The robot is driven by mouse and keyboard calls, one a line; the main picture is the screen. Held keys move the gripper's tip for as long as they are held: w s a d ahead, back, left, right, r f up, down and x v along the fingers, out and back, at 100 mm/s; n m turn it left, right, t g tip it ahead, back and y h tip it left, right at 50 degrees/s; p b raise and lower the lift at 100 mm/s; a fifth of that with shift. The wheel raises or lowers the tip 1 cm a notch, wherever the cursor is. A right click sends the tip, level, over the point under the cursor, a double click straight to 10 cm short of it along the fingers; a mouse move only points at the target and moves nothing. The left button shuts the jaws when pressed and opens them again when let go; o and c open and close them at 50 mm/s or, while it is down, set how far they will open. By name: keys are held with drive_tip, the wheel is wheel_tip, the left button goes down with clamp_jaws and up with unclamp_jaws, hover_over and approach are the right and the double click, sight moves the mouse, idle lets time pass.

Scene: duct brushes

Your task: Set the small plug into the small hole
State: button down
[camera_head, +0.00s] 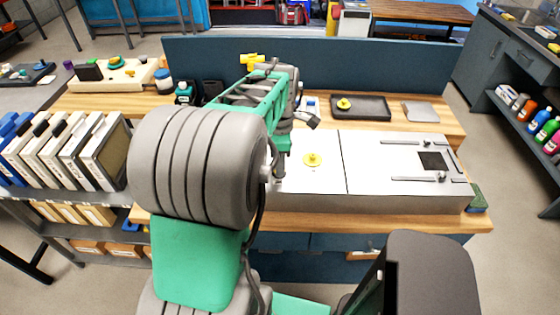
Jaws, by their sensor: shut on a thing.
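My gripper (283,152) points down over the left part of a white panel box (385,165) on the bench. My own big grey arm joint hides much of it, and its fingertips do not show clearly. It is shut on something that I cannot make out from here. A yellow plug with a round flange and a knob (312,159) stands on the panel just right of my gripper, apart from it. A second yellow plug (344,103) lies in the black tray (373,108) behind the panel. I cannot make out the small hole; my arm covers the panel's left end.
The panel's right half has a dark square opening (434,161) with metal slide bars around it. A grey plate (420,111) lies right of the tray. A blue-grey screen (345,68) closes the bench's back. Framed filters (65,148) stand on a rack at left.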

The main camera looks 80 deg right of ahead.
drive_tip(key=shift+r, duration=0.1)
drive_tip(key=shift+r+p, duration=0.65)
drive_tip(key=shift+r, duration=0.05)
idle(0.7)
drive_tip(key=shift+r+p, duration=0.65)
drive_tip(key=shift+r, duration=0.15)
idle(0.5)
drive_tip(key=c, duration=1.3)
unclamp_jaws()
